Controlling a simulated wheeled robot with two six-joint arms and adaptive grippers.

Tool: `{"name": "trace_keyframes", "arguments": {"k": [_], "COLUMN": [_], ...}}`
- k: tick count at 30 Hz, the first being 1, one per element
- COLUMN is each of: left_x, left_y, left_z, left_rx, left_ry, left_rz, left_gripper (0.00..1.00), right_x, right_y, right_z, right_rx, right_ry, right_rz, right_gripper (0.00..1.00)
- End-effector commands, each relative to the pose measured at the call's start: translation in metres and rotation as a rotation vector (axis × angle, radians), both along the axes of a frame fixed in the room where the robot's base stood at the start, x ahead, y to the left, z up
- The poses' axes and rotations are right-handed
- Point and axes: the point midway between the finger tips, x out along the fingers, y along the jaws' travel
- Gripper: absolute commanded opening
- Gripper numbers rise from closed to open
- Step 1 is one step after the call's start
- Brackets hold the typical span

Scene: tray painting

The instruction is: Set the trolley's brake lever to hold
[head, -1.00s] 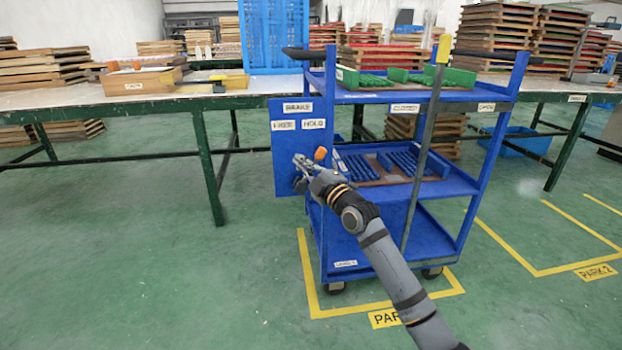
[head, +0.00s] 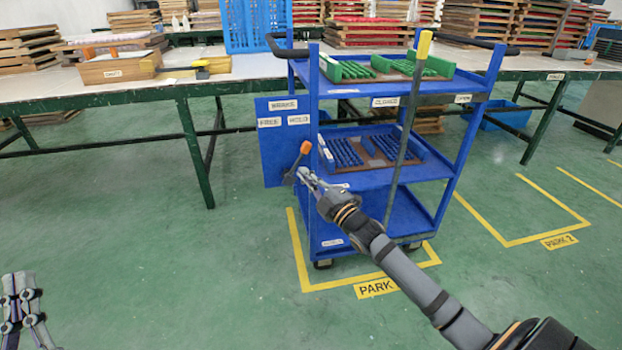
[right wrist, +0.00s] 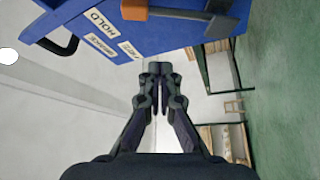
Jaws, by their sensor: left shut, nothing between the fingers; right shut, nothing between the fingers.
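The brake panel (head: 272,152) is a blue plate on the trolley's left side, labelled BRAKE, FREE at left and HOLD at right. Its lever has an orange knob (head: 305,147) and a dark shaft, and leans to the right, knob below the HOLD label. The knob (right wrist: 133,10) also shows at the top of the right wrist view. My right gripper (head: 301,173) is shut and empty, just below the knob by the lever's lower part; in the wrist view its fingertips (right wrist: 160,75) appear apart from the lever. My left gripper (head: 18,282) is shut and empty at lower left.
The blue trolley (head: 345,245) stands in a yellow floor outline marked PARK, with trays on its shelves. An upright bar with a yellow top (head: 424,45) stands at its front. A long table (head: 120,92) runs behind. The green floor at left is clear.

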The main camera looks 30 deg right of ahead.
Motion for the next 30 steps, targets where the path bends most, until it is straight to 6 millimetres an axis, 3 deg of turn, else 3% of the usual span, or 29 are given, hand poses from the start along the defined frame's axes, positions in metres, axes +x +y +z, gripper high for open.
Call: {"name": "trace_keyframes", "arguments": {"k": [6,15,23,30], "left_x": [0.021,0.03,0.021,0.0], "left_y": [0.001,0.002,0.001,-0.001], "left_z": [-0.049,-0.123,-0.187,-0.243], "left_rx": [-0.004,-0.009,-0.011,-0.013], "left_ry": [0.232,0.54,0.799,1.033], "left_rz": [0.005,0.003,-0.002,-0.011], "left_gripper": [0.0,0.0,0.0,0.0], "right_x": [-0.002,-0.005,-0.007,-0.01], "right_y": [-0.001,-0.002,-0.002,-0.002], "right_z": [0.0,0.0,-0.001,-0.002], "right_rx": [0.001,0.002,0.0,0.001], "right_ry": [0.002,0.0,0.001,0.002], "right_rz": [-0.001,-0.002,-0.002,-0.001], "right_gripper": [0.0,0.0,0.0,0.0]}}
